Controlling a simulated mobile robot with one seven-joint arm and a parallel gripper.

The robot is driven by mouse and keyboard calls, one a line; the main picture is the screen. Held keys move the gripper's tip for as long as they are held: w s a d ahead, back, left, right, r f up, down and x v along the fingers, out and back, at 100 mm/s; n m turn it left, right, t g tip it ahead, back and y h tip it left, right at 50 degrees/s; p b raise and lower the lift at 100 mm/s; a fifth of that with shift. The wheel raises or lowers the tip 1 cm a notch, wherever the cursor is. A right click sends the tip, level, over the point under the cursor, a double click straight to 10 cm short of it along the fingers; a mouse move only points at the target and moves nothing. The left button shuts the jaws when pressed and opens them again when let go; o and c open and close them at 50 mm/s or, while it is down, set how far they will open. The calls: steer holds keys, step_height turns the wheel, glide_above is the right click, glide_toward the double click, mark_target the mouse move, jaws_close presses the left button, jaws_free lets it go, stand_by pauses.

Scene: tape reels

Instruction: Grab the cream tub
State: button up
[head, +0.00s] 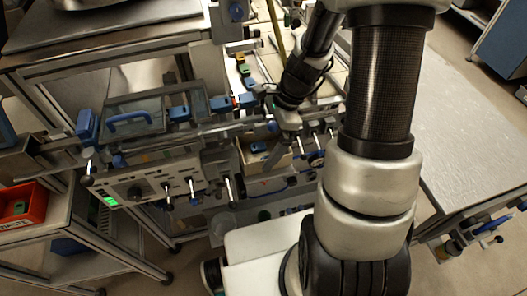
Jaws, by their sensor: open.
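The cream tub (251,163) sits below the middle of the head view, among the grey machine parts. Its cream front wall shows, and something blue lies inside it. My gripper (284,154) reaches down from above at the tub's right side, with its jaws open. Its fingers are small and partly lost against the machine parts. I cannot tell whether a finger touches the tub. The tub's right end is partly hidden by the gripper.
A control panel (150,187) with knobs and a green display stands left of the tub. A clear cover with a blue handle (130,118) lies behind it. A bare pale table (465,140) is at right.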

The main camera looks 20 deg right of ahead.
steer(key=shift+c, duration=0.3)
steer(key=c, duration=1.3)
